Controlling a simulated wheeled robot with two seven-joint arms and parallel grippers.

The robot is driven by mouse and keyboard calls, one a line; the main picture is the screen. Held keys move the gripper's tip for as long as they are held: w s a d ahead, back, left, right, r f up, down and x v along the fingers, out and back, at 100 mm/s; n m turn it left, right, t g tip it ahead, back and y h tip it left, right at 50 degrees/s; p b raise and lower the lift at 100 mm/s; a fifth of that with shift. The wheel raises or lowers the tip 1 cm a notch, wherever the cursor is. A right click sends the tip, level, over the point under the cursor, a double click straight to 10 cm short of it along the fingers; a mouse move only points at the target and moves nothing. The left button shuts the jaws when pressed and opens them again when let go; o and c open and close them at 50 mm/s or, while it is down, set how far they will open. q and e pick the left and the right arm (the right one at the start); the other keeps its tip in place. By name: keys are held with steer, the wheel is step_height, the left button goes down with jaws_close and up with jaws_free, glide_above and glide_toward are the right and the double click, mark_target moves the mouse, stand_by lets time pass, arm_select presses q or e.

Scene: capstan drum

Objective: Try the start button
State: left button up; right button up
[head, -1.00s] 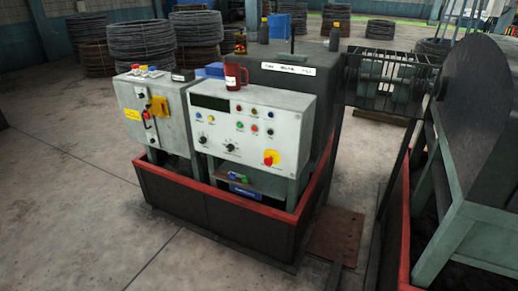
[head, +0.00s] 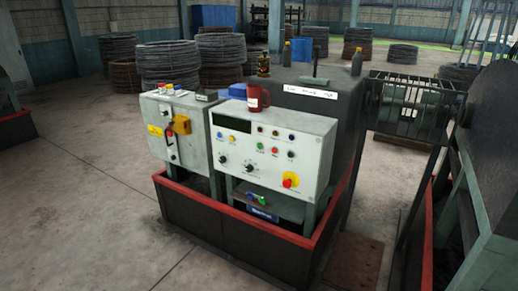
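A light grey control panel (head: 311,164) faces me on the machine in the middle of the head view. A small green button (head: 261,146) sits on it, with a red button (head: 275,151) just to its right. A blue button (head: 219,135) and a yellow button (head: 232,138) are further left. Black knobs (head: 249,168) sit lower. A red mushroom button (head: 289,182) on a yellow disc is at the lower right. Labels are too small to read. Neither of my grippers is in view.
A red-edged kerb (head: 251,218) surrounds the machine's base. The concrete floor (head: 90,200) at left is clear.

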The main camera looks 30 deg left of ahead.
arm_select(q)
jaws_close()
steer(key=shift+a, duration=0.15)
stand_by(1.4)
